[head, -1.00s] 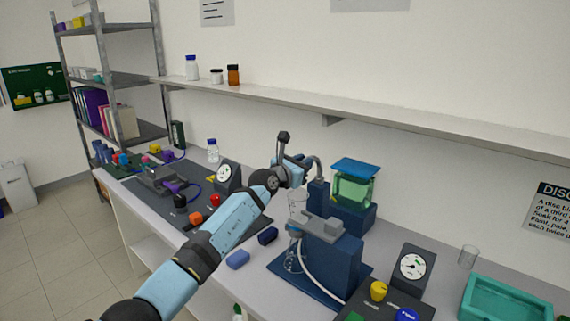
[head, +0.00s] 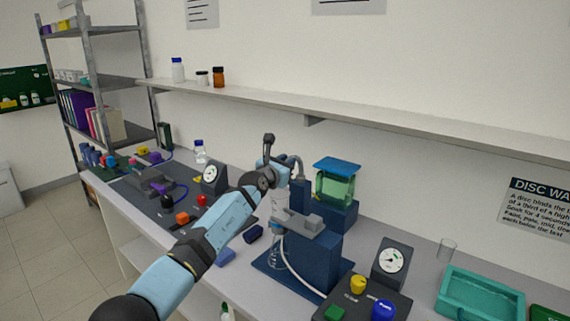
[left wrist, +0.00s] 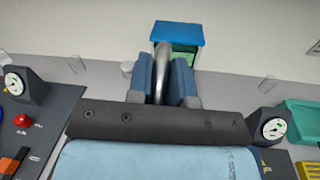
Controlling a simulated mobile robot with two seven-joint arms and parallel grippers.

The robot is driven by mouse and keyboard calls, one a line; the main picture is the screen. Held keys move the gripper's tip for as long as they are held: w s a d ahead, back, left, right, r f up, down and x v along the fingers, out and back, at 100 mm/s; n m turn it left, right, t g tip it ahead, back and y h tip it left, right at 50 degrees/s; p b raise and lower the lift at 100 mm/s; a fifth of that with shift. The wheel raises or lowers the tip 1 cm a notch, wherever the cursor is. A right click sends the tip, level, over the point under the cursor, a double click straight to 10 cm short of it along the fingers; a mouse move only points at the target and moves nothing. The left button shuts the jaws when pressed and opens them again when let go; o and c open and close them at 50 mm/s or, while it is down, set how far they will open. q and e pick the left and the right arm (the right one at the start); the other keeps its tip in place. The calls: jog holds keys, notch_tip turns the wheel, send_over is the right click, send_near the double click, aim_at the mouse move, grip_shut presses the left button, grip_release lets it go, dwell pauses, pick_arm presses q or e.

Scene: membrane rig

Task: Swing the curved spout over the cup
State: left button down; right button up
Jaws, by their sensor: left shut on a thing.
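The curved grey metal spout (head: 297,164) rises from the blue pump body beside the green tank (head: 336,186). My left gripper (head: 272,158) is at the spout. A clear cup (head: 279,196) stands above the blue filter stand (head: 313,255), just below my left gripper and partly hidden by my arm. I cannot tell whether the spout's tip is over the cup. My right gripper is not in view.
A dial gauge and knob panel (head: 390,262) stands to the right, with a clear glass (head: 447,250) and a teal tray (head: 480,295). Another gauge (head: 211,176) and coloured knobs are on the left. A wall shelf (head: 330,115) runs above the bench.

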pick_arm(q)
jog(key=shift+w+r, duration=0.1)
jog(key=shift+r, duration=0.2)
jog(key=c, duration=1.2)
grip_release()
jog(key=shift+o, duration=0.6)
jog(key=shift+f, duration=0.2)
jog(key=shift+s+a+p, duration=0.2)
jog(key=shift+s+p, duration=0.3)
jog(key=shift+s, duration=0.05)
jog(key=v, duration=1.2)
jog(key=shift+s+a+p, duration=0.3)
jog(key=shift+a, duration=0.05)
